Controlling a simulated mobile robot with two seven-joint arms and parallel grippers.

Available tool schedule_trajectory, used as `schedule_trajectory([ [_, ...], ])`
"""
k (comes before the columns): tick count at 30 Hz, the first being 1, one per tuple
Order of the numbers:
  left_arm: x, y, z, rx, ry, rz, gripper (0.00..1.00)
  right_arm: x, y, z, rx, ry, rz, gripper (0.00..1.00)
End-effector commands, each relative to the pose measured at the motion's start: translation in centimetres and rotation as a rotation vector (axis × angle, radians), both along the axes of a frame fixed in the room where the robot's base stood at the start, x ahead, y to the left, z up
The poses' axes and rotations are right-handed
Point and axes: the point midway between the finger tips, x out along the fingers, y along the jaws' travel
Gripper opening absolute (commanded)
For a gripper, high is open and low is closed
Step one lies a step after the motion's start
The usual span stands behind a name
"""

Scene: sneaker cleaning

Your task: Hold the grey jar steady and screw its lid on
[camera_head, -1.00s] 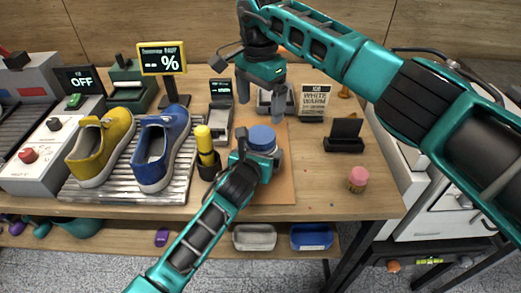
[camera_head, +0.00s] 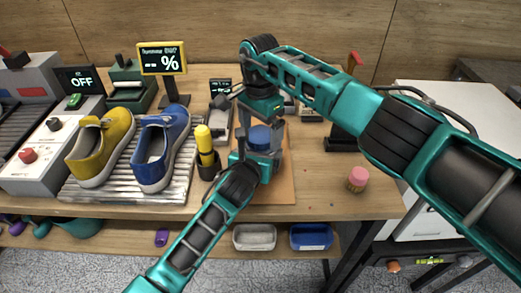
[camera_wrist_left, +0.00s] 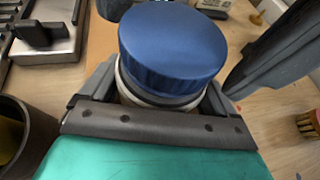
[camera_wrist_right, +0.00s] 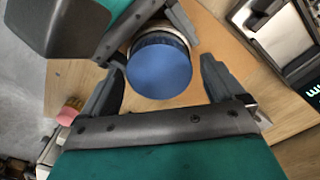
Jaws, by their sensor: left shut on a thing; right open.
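The grey jar (camera_wrist_left: 150,100) stands on a brown mat, mostly hidden by the gripper and lid. Its blue lid (camera_head: 260,137) sits on top of the jar and looks level; whether it is threaded I cannot tell. The lid fills the middle of the left wrist view (camera_wrist_left: 172,45) and shows from above in the right wrist view (camera_wrist_right: 159,68). My left gripper (camera_wrist_left: 160,97) is shut around the jar body below the lid. My right gripper (camera_wrist_right: 163,85) is open above the lid, its fingers spread on either side and apart from it.
A yellow shoe (camera_head: 100,148) and a blue shoe (camera_head: 160,150) sit on a ribbed metal tray left of the jar. A dark cup with a yellow-topped thing (camera_head: 204,145) stands close beside my left gripper. A pink-topped brush (camera_head: 357,179) stands at the right.

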Motion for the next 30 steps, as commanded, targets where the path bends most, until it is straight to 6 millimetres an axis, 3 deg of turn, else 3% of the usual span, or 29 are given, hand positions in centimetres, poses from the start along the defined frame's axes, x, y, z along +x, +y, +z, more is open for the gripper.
schedule_trajectory([
  [3,-0.05,-0.02,-0.09,0.000,0.002,0.000,0.05,-0.01,0.01,0.01,0.000,0.000,0.000,0.94],
  [21,-0.05,-0.03,-0.09,0.000,0.002,-0.001,0.05,0.04,0.01,0.06,0.001,-0.002,0.000,0.36],
  [26,-0.06,-0.04,-0.09,0.000,0.002,-0.001,0.05,0.07,0.00,0.07,0.000,-0.003,-0.062,0.36],
  [30,-0.06,-0.05,-0.09,0.000,0.002,-0.001,0.05,0.13,-0.03,0.10,0.001,-0.006,-0.261,0.36],
])
